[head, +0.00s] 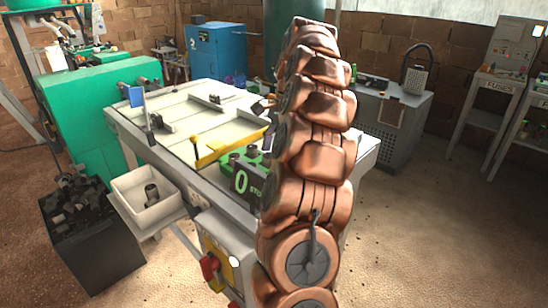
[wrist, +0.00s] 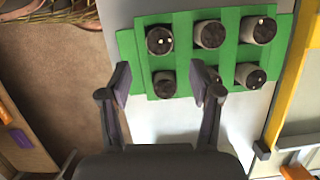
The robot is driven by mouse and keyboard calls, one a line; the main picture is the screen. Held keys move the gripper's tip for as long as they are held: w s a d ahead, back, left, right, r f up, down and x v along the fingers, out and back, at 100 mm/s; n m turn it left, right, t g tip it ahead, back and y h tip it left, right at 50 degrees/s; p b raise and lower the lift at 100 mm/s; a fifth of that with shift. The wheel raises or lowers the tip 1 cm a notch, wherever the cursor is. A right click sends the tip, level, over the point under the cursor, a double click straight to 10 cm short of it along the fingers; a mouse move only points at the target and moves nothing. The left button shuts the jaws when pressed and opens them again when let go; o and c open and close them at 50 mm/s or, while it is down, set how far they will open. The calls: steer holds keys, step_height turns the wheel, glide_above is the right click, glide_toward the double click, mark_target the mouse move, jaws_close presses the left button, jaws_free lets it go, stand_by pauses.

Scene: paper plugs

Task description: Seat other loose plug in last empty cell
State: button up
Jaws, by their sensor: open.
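In the wrist view, a green rack (wrist: 184,62) holds several grey paper plugs with dark tops in two rows. The upper row has a left plug (wrist: 159,40), a middle plug (wrist: 210,34) and a right plug (wrist: 258,30). The lower row shows a left plug (wrist: 164,84) and a right plug (wrist: 250,75). A lower middle plug is partly hidden by my right finger. My gripper (wrist: 162,82) is open and empty, with the lower left plug appearing between its fingertips. In the head view, my arm hides the gripper and part of the rack (head: 224,158).
A white bin (head: 128,190) at the table's left side holds a grey plug-like cylinder (head: 152,194). A dark crate (head: 90,240) of scraps stands on the floor. A yellow bar (head: 230,150) runs beside the rack. A sign (head: 243,182) fronts the rack.

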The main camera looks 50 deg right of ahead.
steer(key=shift+p+v, duration=1.6)
steer(key=shift+v, duration=0.55)
steer(key=shift+a, duration=0.15)
steer(key=a+n, duration=0.1)
steer(key=a, duration=0.3)
steer(key=a+r+n, duration=0.1)
steer(key=a+n, duration=0.1)
steer(key=a, duration=0.2)
steer(key=w+a+n, duration=0.1)
steer(key=a+n, duration=0.1)
steer(key=a, duration=0.2)
steer(key=shift+a+r+g, duration=0.15)
steer(key=shift+a+g, duration=0.15)
steer(key=shift+g, duration=0.1)
steer(key=s+a+f+n+g+h, duration=0.1)
steer(key=s+a+f+n, duration=0.1)
steer(key=s+a+n, duration=0.6)
steer(key=s+a+f+n+h, duration=0.15)
steer(key=s+a, duration=0.25)
steer(key=a, duration=0.8)
steer(key=s+a+f+n, duration=0.3)
steer(key=s+f, duration=0.4)
steer(key=s, duration=0.5)
steer(key=shift+s+a+n+h, duration=0.25)
steer(key=shift+n+h, duration=0.2)
steer(key=shift+n, duration=0.4)
steer(key=shift+c, duration=0.3)
